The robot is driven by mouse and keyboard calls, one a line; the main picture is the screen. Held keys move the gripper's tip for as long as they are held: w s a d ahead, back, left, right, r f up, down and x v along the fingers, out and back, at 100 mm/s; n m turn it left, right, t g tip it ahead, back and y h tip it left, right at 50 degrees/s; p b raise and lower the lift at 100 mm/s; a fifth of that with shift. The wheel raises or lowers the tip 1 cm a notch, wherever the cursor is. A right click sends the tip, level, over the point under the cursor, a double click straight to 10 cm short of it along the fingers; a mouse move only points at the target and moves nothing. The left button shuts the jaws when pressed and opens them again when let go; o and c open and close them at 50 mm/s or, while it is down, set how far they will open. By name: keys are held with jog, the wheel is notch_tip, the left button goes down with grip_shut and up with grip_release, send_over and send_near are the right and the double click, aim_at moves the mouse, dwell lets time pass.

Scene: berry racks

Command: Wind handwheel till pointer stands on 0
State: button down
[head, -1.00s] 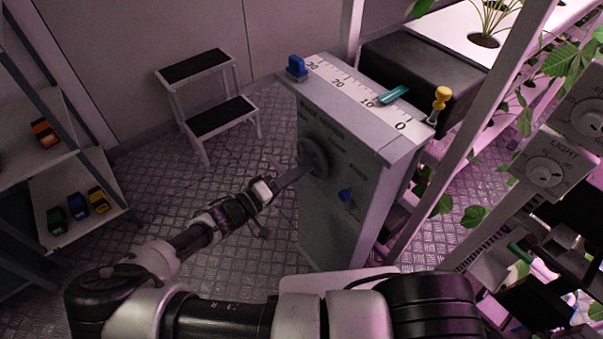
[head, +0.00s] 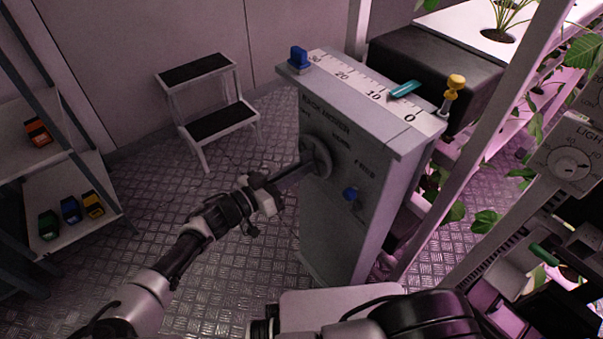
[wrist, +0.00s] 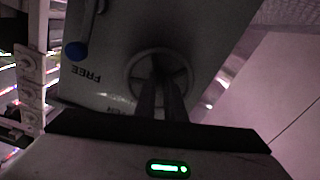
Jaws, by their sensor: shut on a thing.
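The grey cabinet (head: 345,225) carries a round grey handwheel (head: 322,152) on its front face. My gripper (head: 308,168) reaches it from the left and is shut on the handwheel. In the wrist view the two dark fingers lie against the wheel's middle (wrist: 146,62), hiding part of it. A white scale (head: 350,77) marked 30, 20, 10 and 0 runs along the cabinet top. The teal pointer (head: 406,88) stands between 10 and 0, nearer 10.
A blue lever (head: 350,193) sits right of the wheel near the word FREE. A blue block (head: 299,59) and a yellow knob (head: 454,83) stand at the scale's ends. A step stool (head: 215,105) and a shelf (head: 70,185) stand left. Patterned floor between is clear.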

jog(key=shift+m+b, duration=0.35)
jog(key=shift+m, duration=0.15)
jog(key=shift+w+a, duration=0.1)
jog(key=c, duration=1.8)
grip_release()
jog(key=shift+c, duration=0.2)
jog(key=p+v, duration=0.1)
jog(key=v, duration=1.6)
jog(key=shift+a, duration=0.15)
